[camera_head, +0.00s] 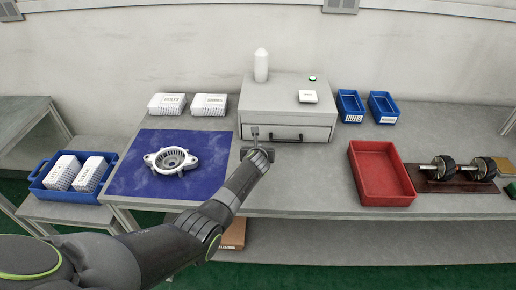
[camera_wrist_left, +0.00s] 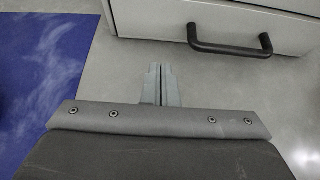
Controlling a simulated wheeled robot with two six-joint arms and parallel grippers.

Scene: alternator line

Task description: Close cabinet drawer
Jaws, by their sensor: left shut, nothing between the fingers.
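The grey cabinet (camera_head: 287,98) stands at the back of the bench. Its drawer (camera_head: 318,133) has a dark bar handle (camera_head: 285,137); in the head view I cannot tell clearly how far it stands out. In the left wrist view the drawer front (camera_wrist_left: 160,15) and the handle (camera_wrist_left: 230,48) show at the top right. My left gripper (camera_head: 255,132) is at the left part of the drawer front, left of the handle. In the left wrist view its fingers (camera_wrist_left: 162,72) are shut and empty, pointing at the drawer front with a small gap. My right gripper is not in view.
A blue mat (camera_head: 125,180) with a round metal housing (camera_head: 172,160) lies left of the gripper. A red tray (camera_head: 380,173) and blue bins (camera_head: 350,105) are to the right. A white bottle (camera_head: 261,65) stands on the cabinet. The bench between the drawer and red tray is clear.

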